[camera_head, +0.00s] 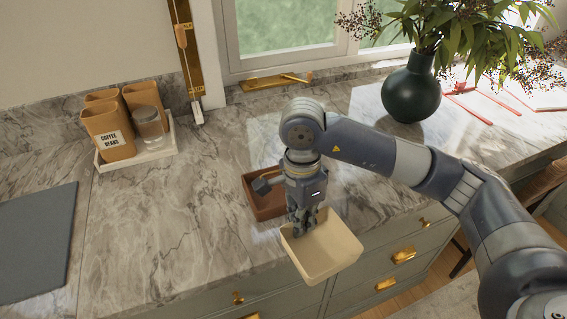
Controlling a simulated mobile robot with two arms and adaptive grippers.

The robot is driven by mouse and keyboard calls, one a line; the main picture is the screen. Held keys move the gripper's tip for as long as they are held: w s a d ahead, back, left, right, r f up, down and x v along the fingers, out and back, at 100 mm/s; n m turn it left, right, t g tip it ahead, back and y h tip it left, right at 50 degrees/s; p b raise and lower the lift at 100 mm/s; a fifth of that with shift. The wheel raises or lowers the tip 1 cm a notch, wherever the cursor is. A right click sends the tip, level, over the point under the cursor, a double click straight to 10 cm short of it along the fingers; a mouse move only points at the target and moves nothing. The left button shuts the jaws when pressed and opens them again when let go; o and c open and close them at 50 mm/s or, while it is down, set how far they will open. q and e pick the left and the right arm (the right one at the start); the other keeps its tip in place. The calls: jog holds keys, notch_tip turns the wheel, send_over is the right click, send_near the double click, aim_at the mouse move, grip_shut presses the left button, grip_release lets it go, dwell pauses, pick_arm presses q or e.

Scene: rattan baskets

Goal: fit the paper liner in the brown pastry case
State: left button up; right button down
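The brown pastry case (268,208) sits on the marble counter near its front edge, partly hidden behind my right gripper. The paper liner (327,250) is a cream, open-topped square tray. It is tilted, in front and to the right of the case, and overlaps the counter's front edge in the picture. My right gripper (304,226) points down with its fingers shut on the liner's rear left wall. The liner is outside the case. The exact finger contact is partly hidden. My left gripper is not in view.
A white tray (160,152) with brown canisters (108,132) and a glass jar (149,125) stands at the back left. A grey mat (35,240) lies at the far left. A dark green vase (411,92) stands at the back right. The counter left of the case is clear.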

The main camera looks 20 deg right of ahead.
jog(key=w+r+n+t+p, duration=0.1)
jog(key=w+n+p, duration=0.3)
jog(key=n, duration=1.3)
jog(key=w+r+n+t+p, duration=0.1)
jog(key=w+r+n+p, duration=0.3)
jog(key=n, duration=1.3)
jog(key=shift+w+n+p, duration=0.3)
jog(key=shift+w+p, duration=0.2)
jog(key=shift+w, duration=0.75)
jog(key=shift+r, duration=0.1)
jog(key=shift+f+b, duration=2.35)
jog(key=shift+f, duration=0.55)
